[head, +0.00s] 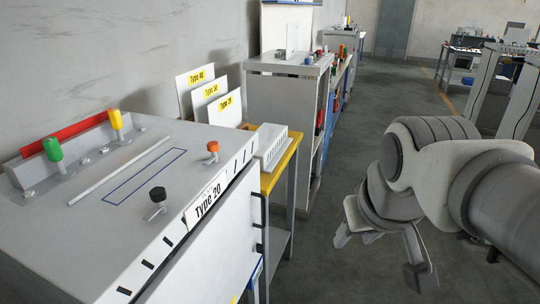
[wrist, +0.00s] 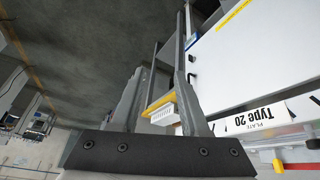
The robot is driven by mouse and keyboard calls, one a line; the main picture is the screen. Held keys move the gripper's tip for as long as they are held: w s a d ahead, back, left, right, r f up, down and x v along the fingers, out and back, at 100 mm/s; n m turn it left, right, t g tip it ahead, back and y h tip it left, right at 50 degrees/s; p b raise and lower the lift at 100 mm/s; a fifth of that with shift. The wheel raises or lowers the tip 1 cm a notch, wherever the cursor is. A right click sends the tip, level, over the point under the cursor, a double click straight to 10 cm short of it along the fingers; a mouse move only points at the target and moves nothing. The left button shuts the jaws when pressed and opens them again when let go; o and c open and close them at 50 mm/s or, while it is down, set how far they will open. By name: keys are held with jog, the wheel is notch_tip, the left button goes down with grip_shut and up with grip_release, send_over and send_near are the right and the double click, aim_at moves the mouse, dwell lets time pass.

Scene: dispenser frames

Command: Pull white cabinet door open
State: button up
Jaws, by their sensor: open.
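The white cabinet (head: 110,190) stands at the lower left of the head view, with a "Type 20" label on its top front edge. Its white door (head: 215,252) is on the front below the label; a dark gap runs along its top edge, and I cannot tell whether it is ajar. A black handle (head: 261,238) shows near the door's right edge. My gripper (head: 382,265) is open and empty, right of the door and apart from it. In the wrist view, the white door (wrist: 255,50) lies to the right of my open fingers (wrist: 160,45).
A yellow-edged table (head: 283,160) with a white rack (head: 271,146) stands just beyond the cabinet. Grey cabinets (head: 285,95) line the wall behind it. Colored knobs stand on the cabinet top. The grey floor (head: 335,270) around my gripper is clear.

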jog(key=w+a+n+b, duration=0.1)
jog(key=w+a+n, duration=0.3)
jog(key=w, duration=0.8)
jog(key=n+g+y+b, duration=0.2)
jog(key=y, duration=0.1)
send_near(264, 224)
jog(key=w+a+f, duration=0.1)
jog(key=w+f+b, duration=0.1)
jog(key=f, duration=0.1)
jog(key=w+a+f, duration=0.1)
jog(key=f, duration=0.1)
jog(key=shift+w+a+b, duration=0.3)
jog(key=shift+a+b, duration=0.05)
grip_shut()
dwell(0.3)
